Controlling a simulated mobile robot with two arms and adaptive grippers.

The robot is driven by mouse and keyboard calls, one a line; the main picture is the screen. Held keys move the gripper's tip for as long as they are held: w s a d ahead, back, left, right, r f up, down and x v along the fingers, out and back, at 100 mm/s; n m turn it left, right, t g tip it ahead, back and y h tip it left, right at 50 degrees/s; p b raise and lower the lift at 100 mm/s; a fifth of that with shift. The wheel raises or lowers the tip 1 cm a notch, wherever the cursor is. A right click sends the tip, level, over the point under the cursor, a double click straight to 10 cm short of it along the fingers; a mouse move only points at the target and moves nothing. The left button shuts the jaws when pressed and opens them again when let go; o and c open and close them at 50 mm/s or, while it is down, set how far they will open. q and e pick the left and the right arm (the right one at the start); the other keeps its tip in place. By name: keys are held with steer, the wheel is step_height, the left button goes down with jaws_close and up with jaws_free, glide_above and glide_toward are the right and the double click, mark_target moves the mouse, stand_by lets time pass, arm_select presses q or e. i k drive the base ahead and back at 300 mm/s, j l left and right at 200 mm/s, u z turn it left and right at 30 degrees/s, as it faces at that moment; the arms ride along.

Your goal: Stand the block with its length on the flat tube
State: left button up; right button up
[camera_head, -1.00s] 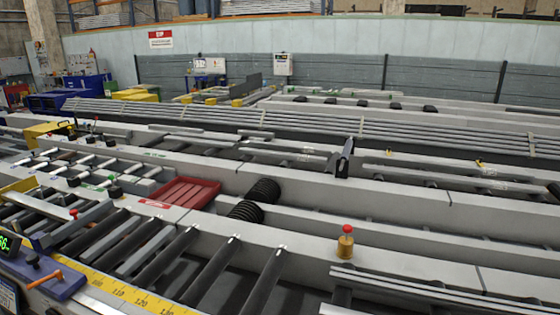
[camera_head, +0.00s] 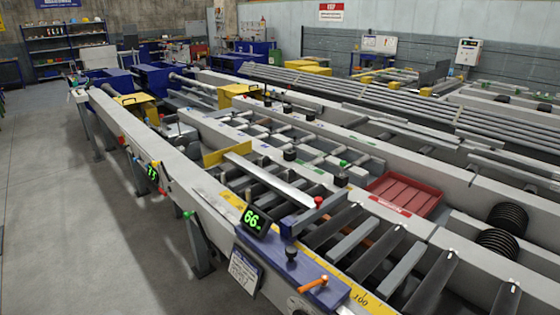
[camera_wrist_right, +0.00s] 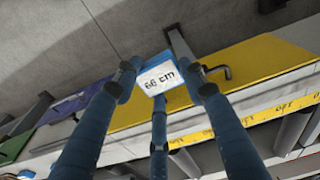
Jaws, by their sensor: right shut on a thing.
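My right gripper (camera_wrist_right: 162,82) shows in the right wrist view, with its dark blue fingers shut around a small blue block (camera_wrist_right: 150,58). The block has a white label reading "66 cm" and is held over a yellow surface. In the head view a pale, flat, tube-like bar (camera_head: 268,180) lies on the rollers of the near table, beside a yellow stop; it looks like the flat tube. I cannot tell how far the block is from it. Neither gripper shows in the head view.
A display reading 66 (camera_head: 255,220) stands at the table's front edge, near a blue plate (camera_head: 290,265) with an orange handle and a yellow ruler (camera_head: 368,300). A red tray (camera_head: 405,193) sits to the right. The floor (camera_head: 70,220) at left is clear.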

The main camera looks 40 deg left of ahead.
mark_target(270, 177)
steer(key=j+u, duration=0.1)
steer(key=j, duration=0.85)
steer(key=i+j+u, duration=0.1)
steer(key=j, duration=1.8)
steer(key=i+j, duration=0.25)
steer(key=j, duration=0.2)
steer(key=i+j+u, duration=0.1)
steer(key=i+j, duration=0.15)
steer(key=j, duration=0.2)
steer(key=i+j+u, duration=0.1)
steer(key=i+j, duration=0.15)
steer(key=j, duration=0.2)
